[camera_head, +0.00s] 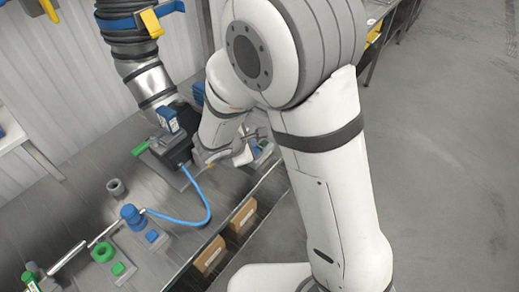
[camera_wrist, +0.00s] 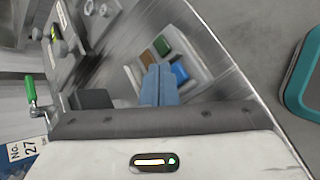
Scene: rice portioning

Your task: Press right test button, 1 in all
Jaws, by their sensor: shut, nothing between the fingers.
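My gripper (camera_wrist: 158,86) is shut and empty, its two blue fingers together in the wrist view. The fingertips point at a pale tray-like panel (camera_wrist: 205,75) and overlap it in the picture; I cannot tell whether they touch it. Inside it are a green patch (camera_wrist: 161,45), a blue block (camera_wrist: 179,73) to the right of the fingers and a brownish patch (camera_wrist: 134,77) to the left. In the head view my arm largely hides the gripper. A square blue button (camera_head: 152,236) and a square green button (camera_head: 118,268) sit on the bench at the left. No button is readably labelled as the right test button.
The metal bench (camera_head: 185,225) carries a blue hose (camera_head: 208,208), a blue fitting (camera_head: 131,214) and a green ring (camera_head: 102,252). A dark machine (camera_head: 178,148) with a green handle (camera_wrist: 29,88) stands close by. Cardboard boxes (camera_head: 210,256) sit below the bench edge.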

